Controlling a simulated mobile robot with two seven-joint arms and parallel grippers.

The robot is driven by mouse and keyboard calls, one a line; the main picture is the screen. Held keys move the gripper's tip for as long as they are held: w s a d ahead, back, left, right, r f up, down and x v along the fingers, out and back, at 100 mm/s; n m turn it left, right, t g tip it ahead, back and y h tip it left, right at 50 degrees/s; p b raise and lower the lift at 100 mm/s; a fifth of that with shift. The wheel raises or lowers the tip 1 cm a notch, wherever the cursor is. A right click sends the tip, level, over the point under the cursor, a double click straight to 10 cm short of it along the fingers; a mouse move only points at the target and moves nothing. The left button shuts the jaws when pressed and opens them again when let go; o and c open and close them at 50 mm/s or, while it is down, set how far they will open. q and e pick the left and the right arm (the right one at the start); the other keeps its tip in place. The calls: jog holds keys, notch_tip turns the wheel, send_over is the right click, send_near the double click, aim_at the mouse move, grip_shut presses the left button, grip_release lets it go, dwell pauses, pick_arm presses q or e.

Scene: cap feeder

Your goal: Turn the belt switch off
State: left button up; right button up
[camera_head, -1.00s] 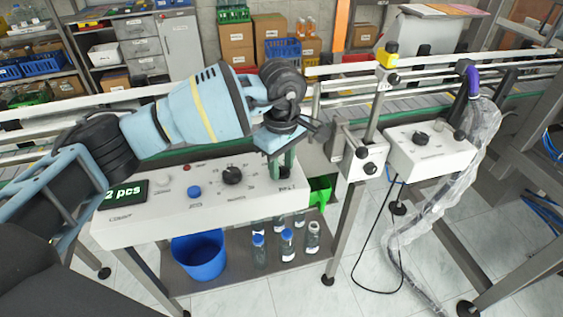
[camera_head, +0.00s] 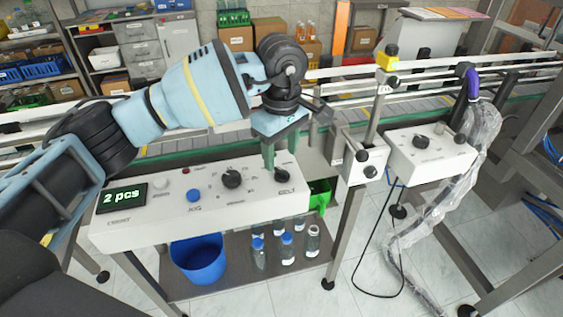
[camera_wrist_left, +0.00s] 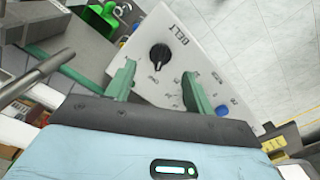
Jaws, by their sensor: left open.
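The belt switch is a black rotary knob (camera_wrist_left: 160,54) beside the printed word BELT, on the right end of the white control box (camera_head: 135,232). In the head view the knob (camera_head: 283,172) shows just below my left gripper (camera_head: 268,160). In the left wrist view the green fingers of the gripper (camera_wrist_left: 160,88) are apart, with the knob beyond and between them, not touched. I cannot read the knob's setting with certainty. My right gripper does not show.
The box also bears a larger black knob (camera_head: 231,178), a blue button (camera_head: 193,195) and a display (camera_head: 121,198) reading 2 pcs. A second control box (camera_head: 430,155) stands to the right. The conveyor (camera_head: 190,151) runs behind. A blue bucket (camera_head: 198,262) stands below.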

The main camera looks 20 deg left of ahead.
aim_at(282, 170)
pick_arm(q)
jog(key=shift+r, duration=1.55)
